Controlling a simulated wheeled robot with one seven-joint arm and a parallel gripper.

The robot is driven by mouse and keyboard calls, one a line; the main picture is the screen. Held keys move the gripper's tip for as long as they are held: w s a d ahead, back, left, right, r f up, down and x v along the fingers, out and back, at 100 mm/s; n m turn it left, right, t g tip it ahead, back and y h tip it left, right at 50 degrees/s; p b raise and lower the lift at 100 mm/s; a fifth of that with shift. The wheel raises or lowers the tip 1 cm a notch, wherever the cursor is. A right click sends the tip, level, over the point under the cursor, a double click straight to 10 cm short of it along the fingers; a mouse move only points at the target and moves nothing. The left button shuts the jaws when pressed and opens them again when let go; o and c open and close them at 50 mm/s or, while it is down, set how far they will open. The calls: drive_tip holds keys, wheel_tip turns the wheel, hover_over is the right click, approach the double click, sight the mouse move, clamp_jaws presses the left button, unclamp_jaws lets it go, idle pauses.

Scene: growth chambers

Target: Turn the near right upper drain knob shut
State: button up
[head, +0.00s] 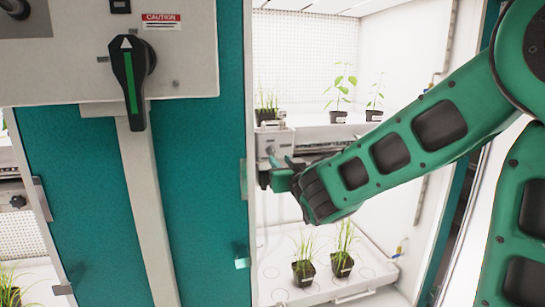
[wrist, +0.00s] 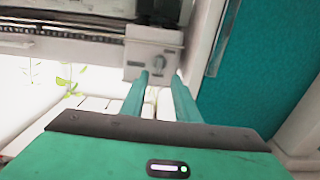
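The upper drain knob (wrist: 160,63) is a small grey oval grip on a pale box (wrist: 153,47) at the shelf's end. In the wrist view its grip looks roughly upright. In the head view the same box (head: 267,141) is at the front left of the upper shelf, with the knob mostly hidden by my gripper (head: 277,172). My gripper's two green fingers (wrist: 160,80) are apart and empty. In the wrist view their tips are just below and on either side of the knob. I cannot tell whether they touch it.
A teal panel (head: 205,190) with a black-and-green rotary handle (head: 131,75) stands left of the chamber opening. Potted plants stand on the upper shelf (head: 318,138) and on the lower white tray (head: 335,283). A teal door frame (wrist: 260,55) is close right of my fingers.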

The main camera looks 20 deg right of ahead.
sight(273, 152)
drive_tip(key=w, duration=0.8)
drive_tip(key=shift+w, duration=0.25)
drive_tip(key=c, duration=0.7)
